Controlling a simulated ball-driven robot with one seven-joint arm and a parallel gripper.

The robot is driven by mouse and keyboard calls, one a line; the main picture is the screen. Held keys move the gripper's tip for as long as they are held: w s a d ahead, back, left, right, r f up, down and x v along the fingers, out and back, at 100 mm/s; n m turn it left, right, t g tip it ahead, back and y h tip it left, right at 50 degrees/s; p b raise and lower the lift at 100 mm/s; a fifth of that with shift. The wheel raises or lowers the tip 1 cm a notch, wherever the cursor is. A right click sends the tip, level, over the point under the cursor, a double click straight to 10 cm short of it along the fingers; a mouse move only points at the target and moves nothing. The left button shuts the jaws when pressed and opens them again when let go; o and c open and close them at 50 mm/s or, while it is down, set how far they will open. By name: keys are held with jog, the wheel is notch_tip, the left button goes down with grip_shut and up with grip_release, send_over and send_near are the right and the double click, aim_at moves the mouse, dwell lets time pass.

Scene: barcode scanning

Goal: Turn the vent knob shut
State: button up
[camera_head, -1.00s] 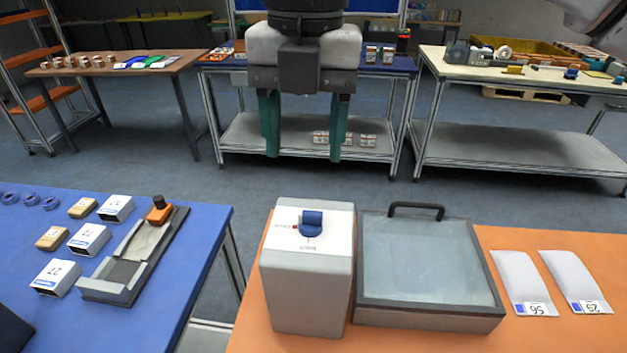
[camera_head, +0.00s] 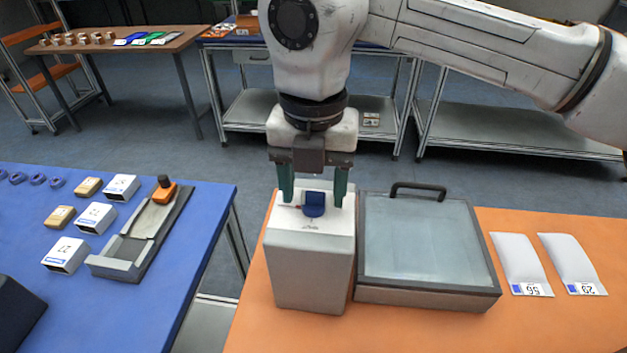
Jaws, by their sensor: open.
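The blue vent knob (camera_head: 314,204) sits on the white top of a grey box (camera_head: 309,268) on the orange table. My gripper (camera_head: 313,198) points straight down over the box top. Its two green fingers are spread wide, one to the left and one to the right of the knob. There is a gap between the knob and each finger, and the gripper is empty. Whether the fingertips are level with the knob or slightly behind it, I cannot tell. A red mark shows just left of the knob, partly hidden by the left finger.
A glass-lidded case (camera_head: 425,240) with a black handle stands right beside the box. Two pale labelled sheets (camera_head: 521,264) lie further right on the orange table (camera_head: 560,328). A blue table (camera_head: 150,310) at left holds white boxes and an orange-handled fixture (camera_head: 140,235).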

jog(key=c, duration=1)
jog(key=shift+c, duration=0.2)
jog(key=shift+n, duration=0.3)
jog(key=n, duration=0.3)
jog(key=shift+n+b, duration=0.3)
jog(key=n, duration=0.4)
jog(key=shift+n, duration=0.3)
jog(key=n, duration=0.4)
jog(key=shift+r+n, duration=0.1)
jog(key=shift+n, duration=0.2)
jog(key=shift+n+p, duration=0.3)
jog(key=shift+n, duration=1.9)
